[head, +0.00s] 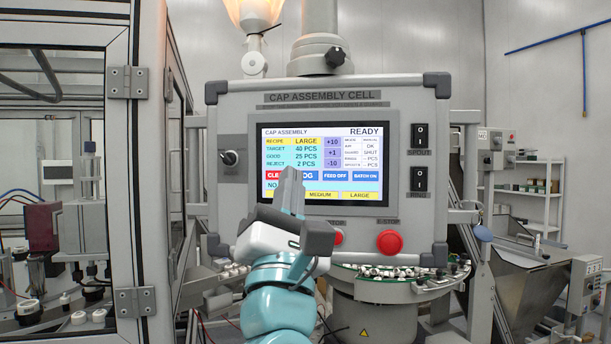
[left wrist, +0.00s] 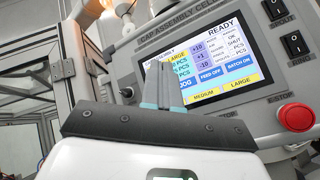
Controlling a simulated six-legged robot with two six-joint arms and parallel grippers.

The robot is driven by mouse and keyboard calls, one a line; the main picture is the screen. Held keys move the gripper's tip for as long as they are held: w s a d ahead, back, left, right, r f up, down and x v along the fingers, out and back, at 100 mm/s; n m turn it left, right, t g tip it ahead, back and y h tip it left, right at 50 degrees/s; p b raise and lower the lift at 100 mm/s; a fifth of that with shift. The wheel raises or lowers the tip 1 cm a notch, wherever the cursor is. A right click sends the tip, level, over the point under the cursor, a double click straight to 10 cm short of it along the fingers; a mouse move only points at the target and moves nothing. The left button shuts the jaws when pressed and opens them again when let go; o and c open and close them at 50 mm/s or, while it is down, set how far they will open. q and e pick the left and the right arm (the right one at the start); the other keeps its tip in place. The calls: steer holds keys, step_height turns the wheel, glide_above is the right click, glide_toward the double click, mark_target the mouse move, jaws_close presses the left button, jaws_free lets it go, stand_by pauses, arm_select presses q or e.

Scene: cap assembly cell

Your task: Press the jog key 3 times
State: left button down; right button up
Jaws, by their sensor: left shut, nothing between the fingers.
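The blue jog key (head: 309,176) is in the row of keys on the lit touch screen (head: 375,214) of the cap assembly panel. Its left part is hidden behind my left gripper (head: 291,171). In the left wrist view the right end of the jog key (left wrist: 187,82) shows just right of my left gripper's fingertips (left wrist: 160,66). My left gripper is shut and empty, its fingers pointing up at the screen's lower left. I cannot tell whether the tips touch the screen. My right gripper is not in view.
The red clear key (head: 273,175) is left of the fingers, and the feed off key (head: 335,176) is right of the jog key. Below the screen are a red E-stop button (head: 389,242) and another red button (head: 338,238), partly hidden by my gripper. Rocker switches (head: 420,136) are at right.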

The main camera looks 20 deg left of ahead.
mark_target(306, 175)
arm_select(q)
steer(key=w+a+p, duration=0.1)
steer(key=w+p, duration=0.4)
steer(key=w, duration=0.4)
steer(key=shift+w+f, duration=0.15)
stand_by(2.1)
steer(key=shift+w+a+b, duration=0.1)
steer(key=shift+w+b, duration=0.1)
steer(key=shift+b, duration=0.1)
steer(key=shift+w, duration=0.1)
